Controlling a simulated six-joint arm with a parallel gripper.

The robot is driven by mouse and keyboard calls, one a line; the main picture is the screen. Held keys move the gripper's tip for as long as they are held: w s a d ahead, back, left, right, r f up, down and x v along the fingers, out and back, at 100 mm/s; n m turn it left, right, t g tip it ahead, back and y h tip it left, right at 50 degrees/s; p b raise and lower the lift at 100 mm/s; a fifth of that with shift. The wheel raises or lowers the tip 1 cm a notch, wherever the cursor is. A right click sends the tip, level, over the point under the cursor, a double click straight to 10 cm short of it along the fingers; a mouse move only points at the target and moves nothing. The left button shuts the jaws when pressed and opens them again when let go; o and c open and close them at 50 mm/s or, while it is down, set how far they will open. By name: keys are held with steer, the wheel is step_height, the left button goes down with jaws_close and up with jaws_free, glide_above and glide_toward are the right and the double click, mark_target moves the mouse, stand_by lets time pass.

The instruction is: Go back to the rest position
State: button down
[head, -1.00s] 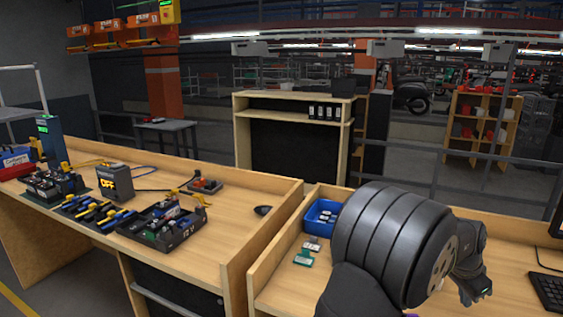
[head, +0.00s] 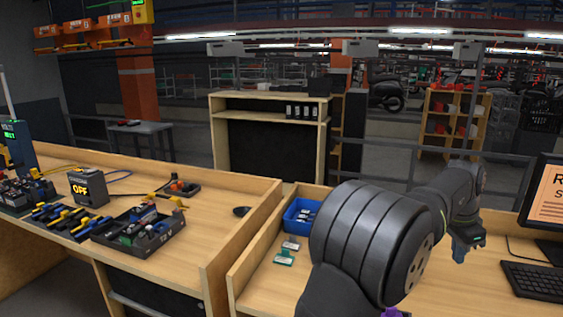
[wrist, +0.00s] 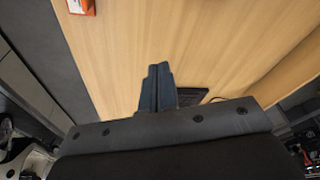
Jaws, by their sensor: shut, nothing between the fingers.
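My gripper (head: 459,253) is at the right in the head view, above the bench top beside the keyboard, with its tip pointing down. In the wrist view my gripper (wrist: 157,72) shows its two dark fingers pressed together with nothing between them, over the bare wooden bench top. My own arm fills the middle foreground of the head view and hides part of the right bench.
A keyboard (head: 535,282) and a monitor (head: 547,205) stand right of my gripper. A blue bin (head: 300,214) and a green-tipped item (head: 284,258) lie left of my arm. The left bench (head: 215,205) holds a black tray (head: 138,236) and tools.

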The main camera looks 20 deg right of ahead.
steer(key=shift+w+a+r+m+y, duration=0.1)
steer(key=shift+a+r+m+y, duration=0.3)
steer(key=shift+r+m, duration=0.25)
steer(key=shift+a+r+m+y, duration=0.25)
steer(key=shift+r+m+y, duration=0.15)
steer(key=shift+r+m, duration=0.25)
steer(key=c, duration=2.1)
jaws_free()
steer(key=shift+f, duration=0.1)
